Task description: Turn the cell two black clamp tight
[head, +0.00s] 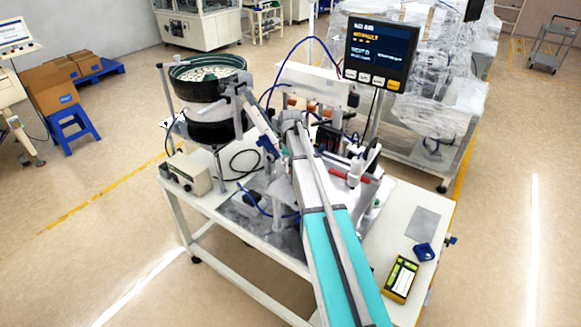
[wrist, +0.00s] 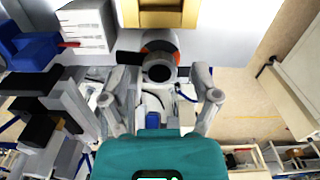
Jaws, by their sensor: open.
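In the wrist view my gripper (wrist: 160,97) is open, with its two grey fingers spread wide and nothing held between them. A round part with a black face and an orange-red ring (wrist: 159,66) shows just beyond the gap, roughly centred. I cannot tell whether it is the cell two black clamp, and no label for cell two is readable. In the head view my arm covers much of the middle of the machine, and my gripper cannot be clearly picked out there. Dark parts (head: 326,138) show right of the arm, too small to name.
A bowl feeder (head: 207,85) stands at the back left of the white table (head: 393,215). A control box (head: 185,174), a monitor (head: 380,52) and a yellow handheld device (head: 401,279) are around it. In the wrist view dark blocks (wrist: 40,131) crowd the left side.

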